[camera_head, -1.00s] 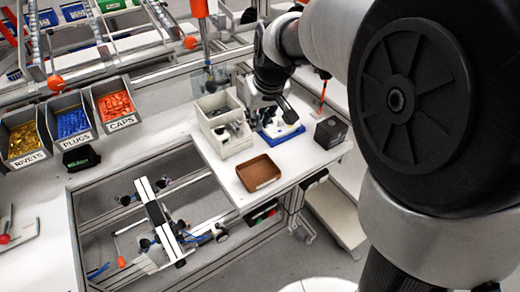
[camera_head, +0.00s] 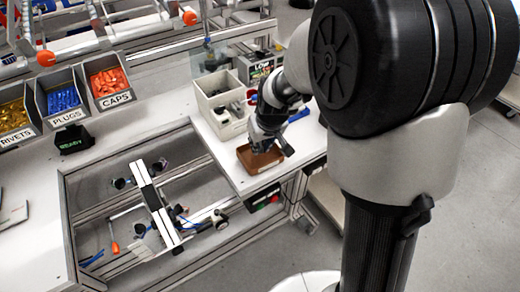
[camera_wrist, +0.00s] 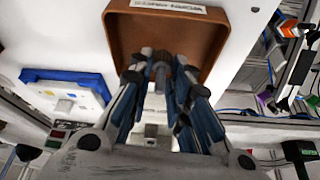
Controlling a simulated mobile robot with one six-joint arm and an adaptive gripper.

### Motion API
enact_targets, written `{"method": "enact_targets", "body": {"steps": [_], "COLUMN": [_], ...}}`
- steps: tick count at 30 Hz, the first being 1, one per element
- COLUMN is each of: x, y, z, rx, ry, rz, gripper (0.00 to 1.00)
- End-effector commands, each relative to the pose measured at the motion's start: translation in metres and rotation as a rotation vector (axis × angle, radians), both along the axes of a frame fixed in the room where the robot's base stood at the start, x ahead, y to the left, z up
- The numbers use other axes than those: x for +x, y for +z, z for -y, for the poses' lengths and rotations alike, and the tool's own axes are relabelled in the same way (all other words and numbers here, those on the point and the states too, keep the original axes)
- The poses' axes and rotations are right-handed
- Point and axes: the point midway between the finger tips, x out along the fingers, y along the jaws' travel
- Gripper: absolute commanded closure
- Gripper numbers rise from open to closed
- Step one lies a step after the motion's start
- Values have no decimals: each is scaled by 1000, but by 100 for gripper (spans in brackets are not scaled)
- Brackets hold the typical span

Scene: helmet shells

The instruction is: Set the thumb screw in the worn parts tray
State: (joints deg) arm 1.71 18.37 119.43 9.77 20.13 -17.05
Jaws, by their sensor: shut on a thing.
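The brown tray (camera_head: 243,157) sits near the front edge of the white table. It fills the top middle of the wrist view (camera_wrist: 165,28), with a white label on its far rim that I cannot read. My gripper (camera_wrist: 162,72) is over the tray, fingers pointing into it. The fingers are shut on a small dark grey thumb screw (camera_wrist: 159,72), of which only a short piece shows between the fingertips. I cannot tell whether the screw touches the tray floor. In the head view the gripper (camera_head: 270,146) hides part of the tray.
A white bin (camera_head: 213,112) with dark parts stands behind the tray. A blue-edged tray (camera_wrist: 62,76) with a white top lies beside it. Bins of caps (camera_head: 108,84) and plugs (camera_head: 64,100) stand at the left. An open frame with rails (camera_head: 160,205) lies left of the table.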

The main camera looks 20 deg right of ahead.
Motion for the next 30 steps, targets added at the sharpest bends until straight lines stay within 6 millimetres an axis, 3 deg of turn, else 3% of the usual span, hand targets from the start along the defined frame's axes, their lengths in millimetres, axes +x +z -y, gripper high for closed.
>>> {"method": "enact_targets", "body": {"steps": [1, 4, 16, 17, 18, 25, 30], "x": [-1, -1, 0, 0, 0, 0, 0], "y": [-13, -24, -28, -27, -27, -26, -26], "z": [0, 0, 0, 0, 0, 0, 0], "rx": [1, 0, 0, 0, 0, 0, 0], "ry": [-1, 0, 0, 0, 0, 0, 0], "rz": [-3, -3, 0, 0, 0, 0, 0], "gripper": [98, 98, 98, 80, 78, 62, 62]}}
